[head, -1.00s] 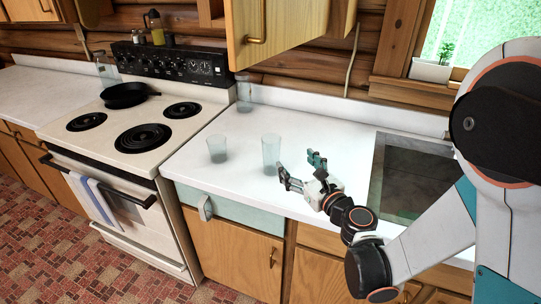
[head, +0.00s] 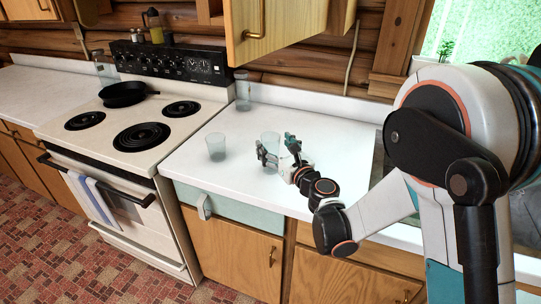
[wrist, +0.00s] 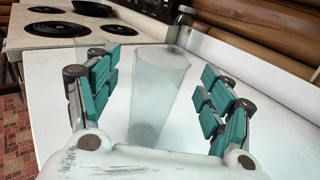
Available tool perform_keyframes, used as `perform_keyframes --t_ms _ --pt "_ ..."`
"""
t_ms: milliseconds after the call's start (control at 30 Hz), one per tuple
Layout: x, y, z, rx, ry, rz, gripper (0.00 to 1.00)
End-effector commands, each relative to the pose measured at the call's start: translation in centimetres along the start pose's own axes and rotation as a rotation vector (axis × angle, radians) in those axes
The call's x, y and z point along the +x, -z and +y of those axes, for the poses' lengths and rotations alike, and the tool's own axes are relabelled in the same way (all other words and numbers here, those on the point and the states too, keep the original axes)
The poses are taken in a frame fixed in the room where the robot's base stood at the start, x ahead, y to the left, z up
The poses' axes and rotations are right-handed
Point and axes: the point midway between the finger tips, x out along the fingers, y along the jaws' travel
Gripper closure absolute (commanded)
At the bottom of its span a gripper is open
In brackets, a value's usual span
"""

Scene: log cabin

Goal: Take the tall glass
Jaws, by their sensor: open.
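The tall glass (wrist: 158,85) is clear and stands upright on the white counter. In the wrist view it is between the two teal-padded fingers of my gripper (wrist: 158,95), with a gap visible on each side. In the head view the glass (head: 270,139) is partly hidden behind my gripper (head: 277,149). My gripper is open and holds nothing. A shorter clear glass (head: 216,147) stands on the counter to the left. In the wrist view it is partly hidden behind the left finger.
A stove (head: 150,175) with a black pan (head: 123,94) is at the left. A cabinet door (head: 275,30) hangs above. The counter (head: 330,125) behind my gripper is clear.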

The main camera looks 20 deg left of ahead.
Motion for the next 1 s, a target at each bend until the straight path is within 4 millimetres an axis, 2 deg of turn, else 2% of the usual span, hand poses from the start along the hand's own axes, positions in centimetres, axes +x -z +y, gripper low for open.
perform_keyframes --t_ms 100,200,500,733,767,1000 --pt "1.8 0.3 0.0 0.000 -0.001 0.000 0.26" --pt "2.8 0.2 0.0 0.000 0.000 0.000 0.26" --pt "3.2 0.0 0.0 0.000 0.000 0.000 0.26" --pt "3.2 0.0 0.0 0.000 0.000 0.000 0.78" --pt "3.2 0.0 0.0 0.000 0.000 0.000 0.81" --pt "3.2 0.0 0.0 0.000 0.000 0.000 0.81"
